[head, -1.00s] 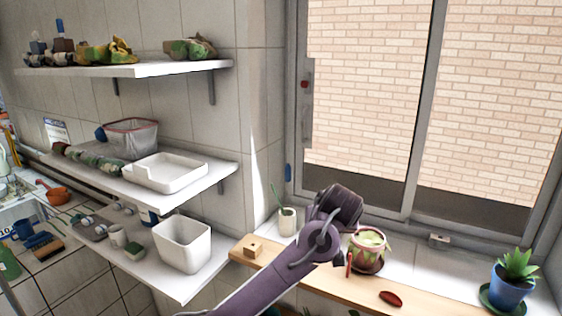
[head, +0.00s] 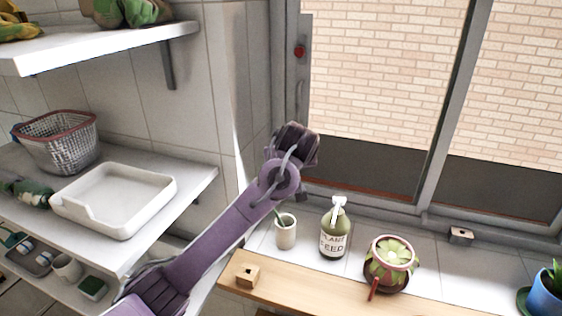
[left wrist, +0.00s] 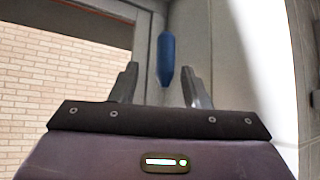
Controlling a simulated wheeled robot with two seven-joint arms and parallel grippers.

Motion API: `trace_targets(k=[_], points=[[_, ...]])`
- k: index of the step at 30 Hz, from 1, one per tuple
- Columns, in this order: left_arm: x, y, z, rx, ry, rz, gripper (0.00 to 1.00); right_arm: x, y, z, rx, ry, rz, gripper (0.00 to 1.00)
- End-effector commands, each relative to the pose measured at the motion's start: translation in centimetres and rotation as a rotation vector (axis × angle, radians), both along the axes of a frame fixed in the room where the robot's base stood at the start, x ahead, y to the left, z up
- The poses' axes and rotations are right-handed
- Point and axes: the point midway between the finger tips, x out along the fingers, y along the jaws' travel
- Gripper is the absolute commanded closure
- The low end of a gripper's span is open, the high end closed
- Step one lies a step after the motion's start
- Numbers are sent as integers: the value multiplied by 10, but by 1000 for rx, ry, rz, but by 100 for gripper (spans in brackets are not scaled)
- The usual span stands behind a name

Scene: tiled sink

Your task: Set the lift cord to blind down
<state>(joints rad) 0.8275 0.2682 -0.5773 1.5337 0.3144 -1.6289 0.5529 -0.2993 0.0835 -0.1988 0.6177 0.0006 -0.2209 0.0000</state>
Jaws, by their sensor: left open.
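A blue elongated pull piece (left wrist: 165,60), apparently the end of the lift cord, hangs upright near the wall corner in the left wrist view. My left gripper (left wrist: 158,88) is open, and the blue piece appears in the gap between its fingertips, untouched by either. I cannot tell how far beyond the tips it is. In the head view my left gripper (head: 297,143) is raised by the left side of the window frame and hides the blue piece. No cord line or blind can be made out. My right gripper is not in view.
A red knob (head: 299,51) is on the window frame above the gripper. A white cup (head: 285,231), a plant feed bottle (head: 335,229) and a potted succulent (head: 390,262) stand on the sill below. Shelves with a white tray (head: 115,200) are at left.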

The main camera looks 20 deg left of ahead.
Motion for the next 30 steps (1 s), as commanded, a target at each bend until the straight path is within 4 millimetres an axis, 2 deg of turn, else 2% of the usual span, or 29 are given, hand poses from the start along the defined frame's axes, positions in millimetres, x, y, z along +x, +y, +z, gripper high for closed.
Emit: trace_targets(k=[1,3,6,8,15,19,28,30], points=[[5,4,-3,-1,5,4,58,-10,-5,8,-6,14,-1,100],[12,8,-11,0,5,4,58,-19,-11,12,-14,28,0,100],[21,11,-20,0,2,4,58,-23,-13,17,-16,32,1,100],[24,12,-24,0,1,3,58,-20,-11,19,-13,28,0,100],[28,14,-31,-1,0,1,58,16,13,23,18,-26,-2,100],[28,14,-31,0,-1,1,59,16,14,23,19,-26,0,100],[28,14,-30,0,-1,1,98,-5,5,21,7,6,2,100],[28,14,-30,0,-1,1,100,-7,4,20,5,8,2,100]])
